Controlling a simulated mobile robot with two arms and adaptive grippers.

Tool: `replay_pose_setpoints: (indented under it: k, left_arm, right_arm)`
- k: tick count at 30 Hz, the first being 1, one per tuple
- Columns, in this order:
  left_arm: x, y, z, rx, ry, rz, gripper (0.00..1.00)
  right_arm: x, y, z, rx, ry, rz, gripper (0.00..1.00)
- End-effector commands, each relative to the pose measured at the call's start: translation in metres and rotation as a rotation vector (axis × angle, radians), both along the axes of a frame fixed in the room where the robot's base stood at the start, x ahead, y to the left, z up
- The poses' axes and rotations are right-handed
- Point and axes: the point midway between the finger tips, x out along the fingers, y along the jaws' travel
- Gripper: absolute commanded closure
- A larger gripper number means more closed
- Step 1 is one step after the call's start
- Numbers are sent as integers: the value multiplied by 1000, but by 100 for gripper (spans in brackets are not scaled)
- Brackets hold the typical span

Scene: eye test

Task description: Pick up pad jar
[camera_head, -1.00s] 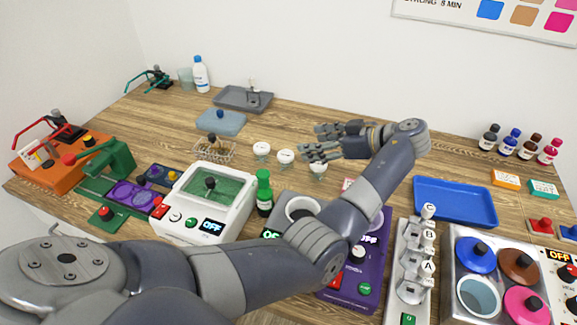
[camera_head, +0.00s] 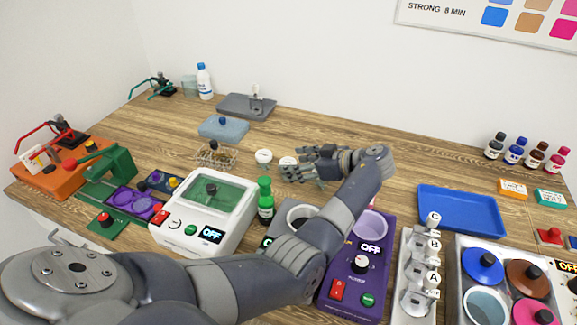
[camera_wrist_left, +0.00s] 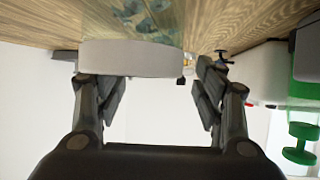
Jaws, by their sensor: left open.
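Small pale, round-topped jars stand mid-table in the head view, one of them a left jar (camera_head: 264,157) and another a right jar (camera_head: 287,161). I cannot tell which is the pad jar. My left gripper (camera_head: 297,163) is open, with its fingers pointing left, close beside the right jar; contact is unclear. In the left wrist view, the open left gripper (camera_wrist_left: 158,86) has a wide pale round piece (camera_wrist_left: 130,58) just ahead of its fingertips, nearer the left finger. The gap between the fingers looks empty. My right gripper is not in view.
A green bottle (camera_head: 265,200) and a white device with a green window (camera_head: 205,205) stand in front of the jars. A wire basket (camera_head: 214,158) is to their left. A purple device (camera_head: 350,290) lies beside my forearm. Bare wood lies behind the jars.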

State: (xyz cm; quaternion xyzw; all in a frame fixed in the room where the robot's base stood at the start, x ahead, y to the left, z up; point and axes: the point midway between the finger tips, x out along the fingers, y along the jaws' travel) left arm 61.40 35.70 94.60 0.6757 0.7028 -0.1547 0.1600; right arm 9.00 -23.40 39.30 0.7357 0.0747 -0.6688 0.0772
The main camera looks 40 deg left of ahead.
Motion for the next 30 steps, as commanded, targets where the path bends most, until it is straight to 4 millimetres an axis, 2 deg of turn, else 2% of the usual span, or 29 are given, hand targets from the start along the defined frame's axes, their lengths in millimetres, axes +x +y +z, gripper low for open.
replay_pose_setpoints:
  k: [1,6,14,17,21,30]
  left_arm:
    - [-2,9,0,2,3,2,37]
    - [-2,26,-11,1,0,2,37]
    - [-2,28,-15,0,-1,0,37]
    - [-2,28,-15,0,-1,0,55]
    - [-2,28,-15,0,-1,0,86]
    - [-1,28,-14,1,-2,1,86]
  right_arm:
    - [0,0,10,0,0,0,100]
    - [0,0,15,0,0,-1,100]
    - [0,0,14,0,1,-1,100]
    - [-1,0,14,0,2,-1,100]
    - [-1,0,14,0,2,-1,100]
    - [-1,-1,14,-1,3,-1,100]
